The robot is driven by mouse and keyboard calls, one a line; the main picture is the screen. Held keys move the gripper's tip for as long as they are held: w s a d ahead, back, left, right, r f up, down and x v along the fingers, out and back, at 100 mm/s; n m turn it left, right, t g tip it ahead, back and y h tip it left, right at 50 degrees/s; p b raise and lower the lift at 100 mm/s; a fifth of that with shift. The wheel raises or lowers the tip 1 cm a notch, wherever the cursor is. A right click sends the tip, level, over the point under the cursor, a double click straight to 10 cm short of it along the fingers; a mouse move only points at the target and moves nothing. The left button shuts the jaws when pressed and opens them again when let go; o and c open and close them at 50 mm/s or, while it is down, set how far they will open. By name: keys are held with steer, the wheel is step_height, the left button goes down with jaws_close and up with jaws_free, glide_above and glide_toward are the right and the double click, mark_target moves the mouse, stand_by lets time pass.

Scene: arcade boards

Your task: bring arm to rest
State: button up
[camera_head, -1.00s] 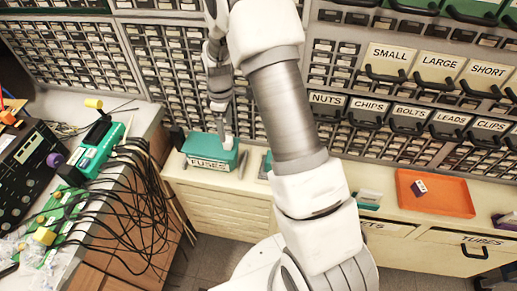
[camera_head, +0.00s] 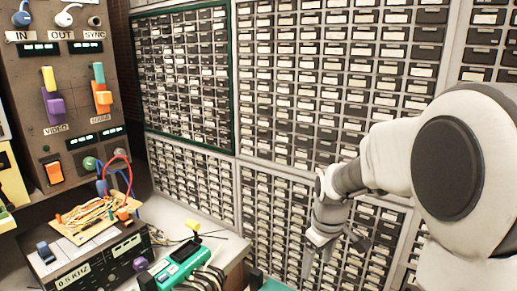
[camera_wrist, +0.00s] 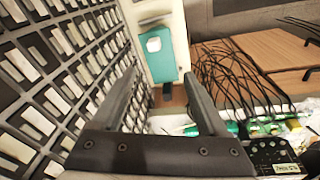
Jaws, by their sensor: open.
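My gripper (camera_head: 330,252) hangs in front of the wall of small drawers, right of centre in the head view, fingers pointing down. In the wrist view my gripper (camera_wrist: 160,74) has its two dark fingers well apart with nothing held between them. The teal fuses box (camera_wrist: 157,66) lies beyond the fingertips on a pale counter, with a white patch on its top. Only a teal edge of it (camera_head: 276,285) shows at the bottom of the head view. My arm covers the right side of the head view.
The drawer wall (camera_head: 330,90) rises close behind my gripper and fills the left of the wrist view (camera_wrist: 60,65). At the left stand a switch panel (camera_head: 60,105), a device with wires (camera_head: 95,260) and a green tool (camera_head: 180,262). Black cables (camera_wrist: 235,75) hang right of the fuses box.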

steer(key=s+r+m+t, duration=0.1)
steer(key=s+r+m, duration=0.2)
steer(key=s+r, duration=0.3)
steer(key=s+r+m+t, duration=0.2)
steer(key=s+r+m, duration=0.2)
steer(key=s, duration=1.1)
steer(key=shift+r+t, duration=0.3)
steer(key=shift+r, duration=0.55)
stand_by(0.8)
